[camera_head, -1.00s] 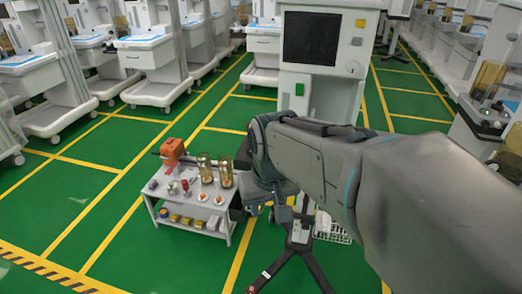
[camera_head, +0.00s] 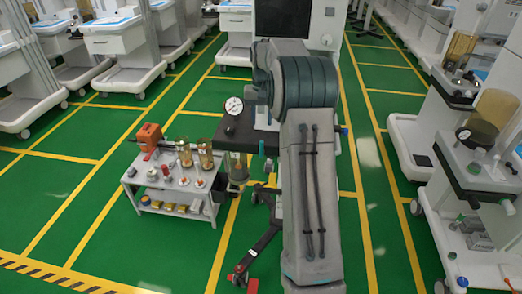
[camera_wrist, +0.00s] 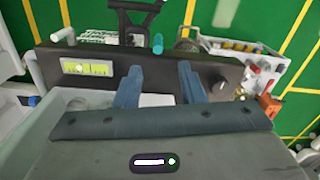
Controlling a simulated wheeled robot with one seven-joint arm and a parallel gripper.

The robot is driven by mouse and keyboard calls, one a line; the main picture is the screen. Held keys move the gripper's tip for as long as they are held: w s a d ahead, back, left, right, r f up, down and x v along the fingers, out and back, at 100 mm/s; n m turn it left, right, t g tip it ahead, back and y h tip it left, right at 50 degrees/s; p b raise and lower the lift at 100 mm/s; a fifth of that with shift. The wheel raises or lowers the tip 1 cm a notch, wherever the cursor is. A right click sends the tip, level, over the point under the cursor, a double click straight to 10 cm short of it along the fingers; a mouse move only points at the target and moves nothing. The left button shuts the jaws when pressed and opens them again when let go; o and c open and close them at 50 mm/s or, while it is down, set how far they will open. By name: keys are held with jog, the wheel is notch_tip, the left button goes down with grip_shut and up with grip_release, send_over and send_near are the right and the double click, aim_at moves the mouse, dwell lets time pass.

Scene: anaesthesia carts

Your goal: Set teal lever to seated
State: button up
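A short teal lever (camera_wrist: 157,43) stands up at the far edge of a dark panel (camera_wrist: 225,72) in the wrist view. The panel carries a lit yellow-green display (camera_wrist: 86,68) on its left and a round dark knob on its right. My gripper (camera_wrist: 159,70) is open, with its two blue-grey fingers apart over the panel and nothing between them. The lever appears beyond the fingertips, roughly in line with the gap, and no contact shows.
A low grey cart (camera_head: 150,208) holding an orange device (camera_head: 149,135) and bottles stands left of my arm. A white gauge (camera_head: 233,106) shows beside the arm. More carts stand at the right (camera_head: 470,215) and back left. Green floor lies open at the left.

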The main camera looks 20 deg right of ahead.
aim_at(261, 154)
jog(key=shift+w+d+f, duration=0.2)
jog(key=shift+d+f, duration=0.15)
jog(key=shift+f, duration=0.25)
jog(key=f, duration=1.3)
jog(key=shift+w+a+p, duration=0.1)
jog(key=shift+a+p, duration=0.2)
grip_shut()
